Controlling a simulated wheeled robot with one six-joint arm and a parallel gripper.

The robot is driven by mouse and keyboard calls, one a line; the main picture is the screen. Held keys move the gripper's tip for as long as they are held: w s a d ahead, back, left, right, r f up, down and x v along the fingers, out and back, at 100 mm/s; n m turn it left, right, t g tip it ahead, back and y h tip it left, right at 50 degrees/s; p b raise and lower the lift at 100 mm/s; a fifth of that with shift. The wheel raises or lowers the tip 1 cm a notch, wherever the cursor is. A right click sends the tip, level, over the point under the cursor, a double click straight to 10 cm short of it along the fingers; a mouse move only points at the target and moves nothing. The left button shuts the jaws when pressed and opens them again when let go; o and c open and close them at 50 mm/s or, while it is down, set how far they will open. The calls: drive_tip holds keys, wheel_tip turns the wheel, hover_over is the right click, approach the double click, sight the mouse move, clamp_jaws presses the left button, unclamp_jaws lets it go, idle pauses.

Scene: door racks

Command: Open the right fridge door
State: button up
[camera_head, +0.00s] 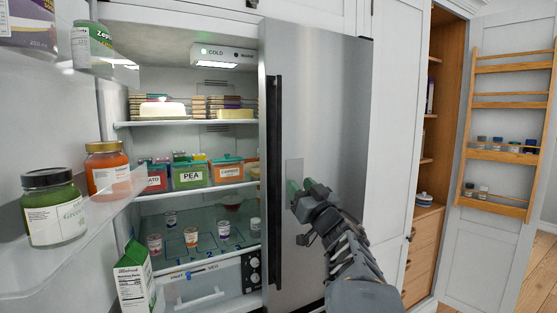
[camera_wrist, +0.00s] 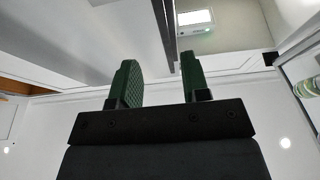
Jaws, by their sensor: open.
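The right fridge door (camera_head: 330,120) is a tall brushed-steel panel and looks shut. Its long black vertical handle (camera_head: 274,180) runs along the left edge. My gripper (camera_head: 300,187) is in front of the door, a little right of the handle, and not holding it. In the wrist view its two green fingers (camera_wrist: 157,62) are apart, with nothing clearly held between them. A dark strip, likely the handle (camera_wrist: 168,30), shows beyond the fingers there. Whether the fingertips touch the door cannot be told.
The left fridge door (camera_head: 50,130) stands open, with jars on its shelves. The fridge interior (camera_head: 190,135) shows stocked shelves and a drawer. At right, a wooden-lined cupboard (camera_head: 440,120) is open, its door carrying a rack (camera_head: 500,150). Wooden floor shows at far right.

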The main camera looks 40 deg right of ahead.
sight(280, 161)
drive_tip(key=p+x, duration=0.4)
drive_tip(key=x, duration=0.9)
clamp_jaws()
drive_tip(key=shift+r, duration=0.1)
